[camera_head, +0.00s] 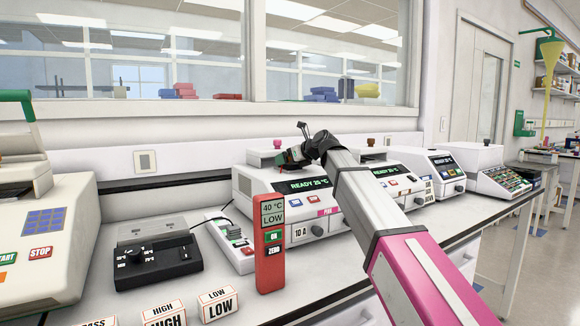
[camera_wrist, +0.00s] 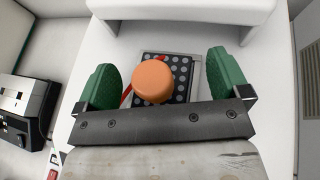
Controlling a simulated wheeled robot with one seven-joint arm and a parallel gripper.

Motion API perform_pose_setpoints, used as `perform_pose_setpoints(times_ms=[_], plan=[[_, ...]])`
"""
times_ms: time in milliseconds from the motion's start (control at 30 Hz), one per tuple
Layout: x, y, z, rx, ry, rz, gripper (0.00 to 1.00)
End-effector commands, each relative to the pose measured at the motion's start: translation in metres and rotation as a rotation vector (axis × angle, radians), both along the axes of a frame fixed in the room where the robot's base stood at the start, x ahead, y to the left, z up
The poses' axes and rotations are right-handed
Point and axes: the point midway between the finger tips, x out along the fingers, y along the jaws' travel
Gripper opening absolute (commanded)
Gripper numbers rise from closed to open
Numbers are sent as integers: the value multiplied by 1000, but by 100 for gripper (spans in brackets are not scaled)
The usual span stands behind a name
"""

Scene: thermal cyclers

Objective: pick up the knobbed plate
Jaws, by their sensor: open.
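In the wrist view, a round orange knob (camera_wrist: 153,82) stands between my gripper's (camera_wrist: 163,78) two green finger pads, nearer the left pad. The pads are apart, with a gap on each side of the knob. Under the knob is a dark plate with rows of light round spots (camera_wrist: 182,72); the knob hides part of it, and I cannot tell whether the two are joined. In the head view, my gripper (camera_head: 291,157) is over the top of the nearest thermal cycler (camera_head: 262,183), which reads READY 25 °C. The plate is not visible there.
A raised white part (camera_wrist: 185,10) lies just beyond the plate. A red controller (camera_head: 270,245) stands in front of the cycler, and a black box (camera_head: 155,262) sits to its left. More cyclers (camera_head: 440,165) line the bench to the right.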

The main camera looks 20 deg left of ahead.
Motion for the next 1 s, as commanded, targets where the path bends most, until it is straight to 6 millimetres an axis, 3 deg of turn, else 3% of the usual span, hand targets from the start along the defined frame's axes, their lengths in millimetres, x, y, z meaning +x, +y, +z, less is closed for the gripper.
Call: perform_pose_setpoints(times_ms=[100,300,767,1000], plan=[[0,0,0,0,0,0,94],[-1,-1,0,0,0,0,38],[0,-1,2,-1,-2,0,33],[1,0,25,0,-2,0,19]])
